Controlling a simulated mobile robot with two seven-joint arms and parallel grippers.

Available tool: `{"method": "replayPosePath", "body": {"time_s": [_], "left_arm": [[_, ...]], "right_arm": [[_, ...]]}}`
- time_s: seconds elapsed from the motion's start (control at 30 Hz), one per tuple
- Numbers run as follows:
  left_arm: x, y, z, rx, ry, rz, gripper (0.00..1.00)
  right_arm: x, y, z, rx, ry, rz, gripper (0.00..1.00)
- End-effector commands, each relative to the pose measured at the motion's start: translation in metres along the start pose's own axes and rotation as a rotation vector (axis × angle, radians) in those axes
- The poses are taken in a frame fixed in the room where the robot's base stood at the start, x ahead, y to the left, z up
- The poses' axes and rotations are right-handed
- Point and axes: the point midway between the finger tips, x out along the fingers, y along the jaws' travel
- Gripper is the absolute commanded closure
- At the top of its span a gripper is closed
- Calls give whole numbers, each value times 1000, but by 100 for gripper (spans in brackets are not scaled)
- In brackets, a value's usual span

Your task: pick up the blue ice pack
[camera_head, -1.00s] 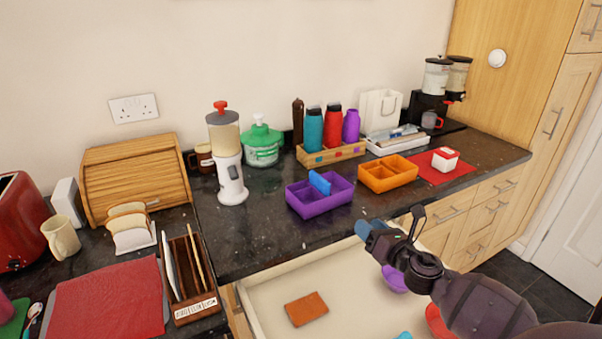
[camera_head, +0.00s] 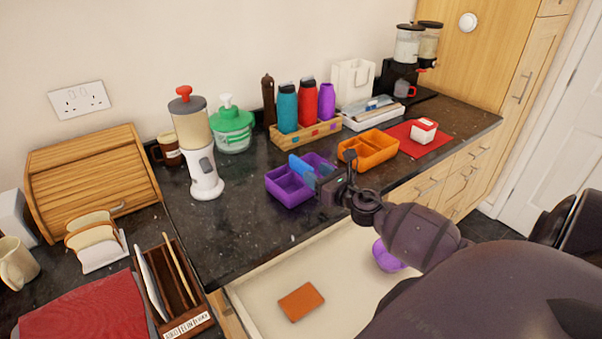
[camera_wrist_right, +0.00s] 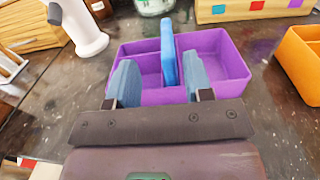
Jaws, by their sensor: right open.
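The blue ice pack (camera_head: 300,168) stands upright in the purple divided box (camera_head: 287,194) on the dark counter. In the right wrist view the ice pack (camera_wrist_right: 168,52) rises beside the divider of the purple box (camera_wrist_right: 216,44). My right gripper (camera_wrist_right: 155,80) is open, its two blue-grey fingers apart over the near side of the box. The ice pack shows beyond and between the fingers, and no contact is visible. In the head view my right gripper (camera_head: 318,180) partly covers the box's right side. My left gripper is not in view.
An orange divided box (camera_head: 368,150) stands right of the purple one. A wooden crate with bottles (camera_head: 307,136) is behind, and a white dispenser (camera_head: 205,175) stands left. An open drawer (camera_head: 335,255) below holds an orange-brown block (camera_head: 301,301) and a purple bowl (camera_head: 388,256).

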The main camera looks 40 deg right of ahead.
Motion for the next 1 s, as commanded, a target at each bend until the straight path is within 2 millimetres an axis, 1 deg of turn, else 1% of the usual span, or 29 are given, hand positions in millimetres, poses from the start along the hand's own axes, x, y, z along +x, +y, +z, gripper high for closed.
{"method": "replayPosePath", "body": {"time_s": [0.17,0.4,0.5,0.6,0.83,1.0], "left_arm": [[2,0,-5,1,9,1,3],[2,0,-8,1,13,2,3],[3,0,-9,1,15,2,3],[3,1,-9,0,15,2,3],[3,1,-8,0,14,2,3],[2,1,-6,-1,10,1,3]], "right_arm": [[11,-2,-1,1,-1,-1,53],[41,-8,-2,2,-1,-1,53],[49,-8,-2,2,1,-1,53],[53,-7,-2,2,1,0,53],[53,-8,-3,1,1,0,53],[53,-8,-3,1,1,0,79]]}}
